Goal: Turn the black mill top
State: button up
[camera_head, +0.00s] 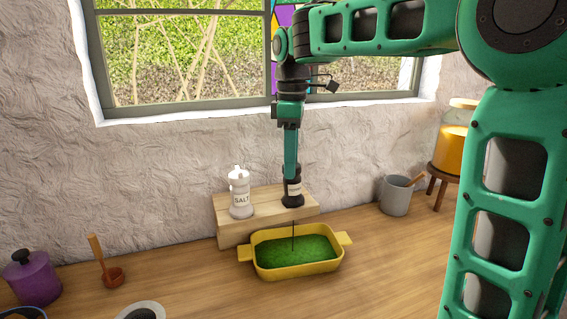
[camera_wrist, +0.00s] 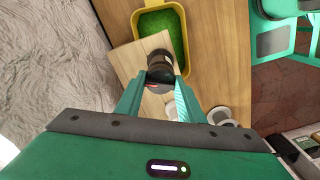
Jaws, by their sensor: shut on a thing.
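In the wrist view the black mill (camera_wrist: 160,66) lies between my two green fingers. My gripper (camera_wrist: 159,88) is shut on the mill's top. The fingers hide part of the top, so how far it is turned cannot be told. A white salt mill (camera_head: 240,195) stands to the left on the same block, apart from my gripper.
A yellow dish (camera_head: 258,264) with green contents sits in front of the block, a thin dark stick upright in it. A grey mug (camera_head: 394,197) and an amber jar (camera_head: 453,145) on a stool stand to the right. A purple pot (camera_head: 32,279) stands at left.

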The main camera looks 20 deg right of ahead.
jog(key=m, duration=0.4)
jog(key=shift+d, duration=0.1)
jog(key=shift+m, duration=2.3)
jog(key=shift+s, duration=0.1)
jog(key=o, duration=1.1)
notch_tip(320, 180, up, 11)
jog(key=shift+f, duration=0.15)
